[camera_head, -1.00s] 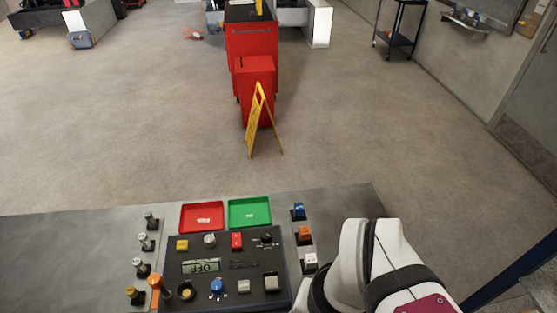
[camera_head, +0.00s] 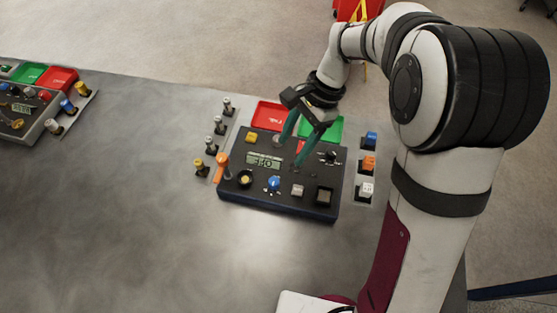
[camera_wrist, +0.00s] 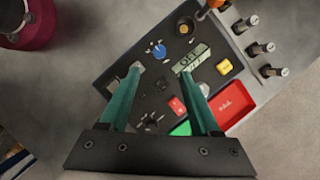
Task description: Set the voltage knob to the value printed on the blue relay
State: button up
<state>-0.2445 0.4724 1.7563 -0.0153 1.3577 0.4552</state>
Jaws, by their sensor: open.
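A dark control panel (camera_head: 236,192) sits on the grey table. A blue knob (camera_head: 274,183) is at the panel's front, also in the wrist view (camera_wrist: 159,50). A black knob with marks around it (camera_head: 330,157) is at the right. I cannot read which is the voltage knob. The blue relay (camera_head: 371,138) stands right of the panel; its print is too small to read. My gripper (camera_head: 289,153) is open and empty above the panel, its green fingers (camera_wrist: 161,70) apart.
Orange (camera_head: 369,163) and white (camera_head: 367,190) relays stand near the blue one. Red (camera_head: 268,115) and green (camera_head: 334,131) trays lie behind the panel. An orange-handled lever (camera_head: 221,165) stands upright at its left edge. A second panel (camera_head: 20,118) is far left. The table between is clear.

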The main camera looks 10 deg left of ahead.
aim_at(275, 181)
jog(key=x, duration=1.1)
jog(key=shift+s+f, duration=0.1)
jog(key=shift+f, duration=0.2)
grip_shut()
